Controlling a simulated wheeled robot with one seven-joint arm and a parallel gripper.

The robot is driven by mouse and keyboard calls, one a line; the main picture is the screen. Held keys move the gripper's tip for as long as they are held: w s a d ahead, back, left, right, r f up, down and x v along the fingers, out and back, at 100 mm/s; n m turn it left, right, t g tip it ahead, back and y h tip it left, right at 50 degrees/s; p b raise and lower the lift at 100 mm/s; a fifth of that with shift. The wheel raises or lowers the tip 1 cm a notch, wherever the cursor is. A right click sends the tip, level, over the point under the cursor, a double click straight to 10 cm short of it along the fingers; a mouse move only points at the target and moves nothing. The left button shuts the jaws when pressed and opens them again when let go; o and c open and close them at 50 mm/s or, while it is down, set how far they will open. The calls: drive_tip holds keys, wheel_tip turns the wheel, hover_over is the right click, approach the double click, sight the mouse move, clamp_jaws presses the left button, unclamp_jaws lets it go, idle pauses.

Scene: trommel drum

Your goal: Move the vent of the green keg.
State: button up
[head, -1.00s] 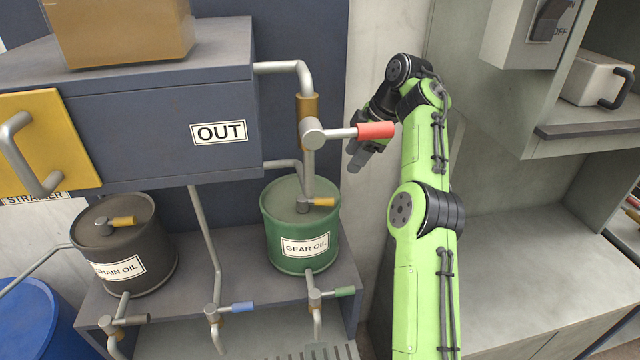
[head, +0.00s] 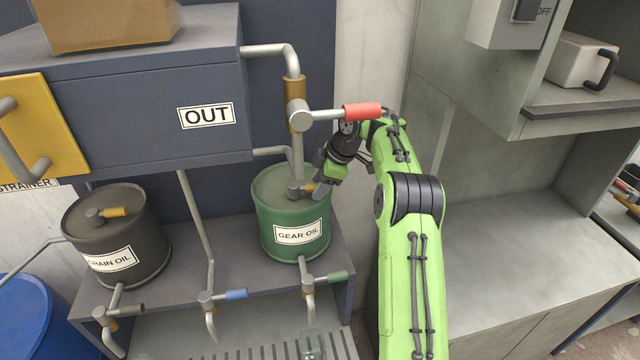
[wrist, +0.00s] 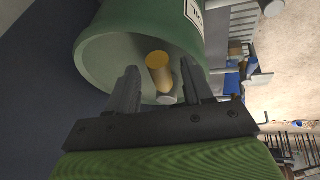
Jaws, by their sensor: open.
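My gripper (head: 322,188) is at the right side of the keg's top, close to the vent. In the wrist view the keg's lid and green rim (wrist: 92,50) fill the upper middle. The yellow vent handle (wrist: 159,72) shows between the two spread fingers of my gripper (wrist: 158,88), with no visible contact.
A pipe with a red-handled valve (head: 361,111) hangs just above my wrist. The dark CHAIN OIL keg (head: 125,240) with its own yellow lever stands to the left. Blue (head: 236,294) and green (head: 338,276) tap handles stick out below. A grey bench (head: 520,255) is clear at right.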

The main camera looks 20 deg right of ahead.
drive_tip(key=shift+r, duration=0.1)
clamp_jaws()
drive_tip(key=shift+s, duration=0.1)
idle(0.3)
drive_tip(key=m+b, duration=0.1)
drive_tip(key=b, duration=0.1)
drive_tip(key=s+m+b, duration=0.1)
drive_tip(key=b, duration=0.2)
drive_tip(key=shift+a+f+h, duration=0.3)
drive_tip(key=shift+a+h, duration=0.1)
drive_tip(key=m+b, duration=0.1)
drive_tip(key=s+a+m+h+b, duration=0.1)
drive_tip(key=m+t+b, duration=0.1)
drive_tip(key=b, duration=0.1)
drive_tip(key=shift+s+a+r+m, duration=0.1)
drive_tip(key=shift+s+a+m, duration=0.2)
drive_tip(key=shift+m, duration=0.1)
drive_tip(key=a+m+h, duration=0.1)
drive_tip(key=a+m+b, duration=0.1)
drive_tip(key=m, duration=0.1)
drive_tip(key=shift+s+r+h+b, duration=0.15)
drive_tip(key=shift+s+h+b, duration=0.15)
drive_tip(key=shift+s+h, duration=0.1)
drive_tip(key=shift+s+a+m+h+p, duration=0.15)
drive_tip(key=shift+a+m+h, duration=0.25)
drive_tip(key=shift+m, duration=0.55)
drive_tip(key=shift+a+m+h+p, duration=0.15)
drive_tip(key=shift+a+m+h, duration=0.25)
drive_tip(key=shift+m, duration=0.55)
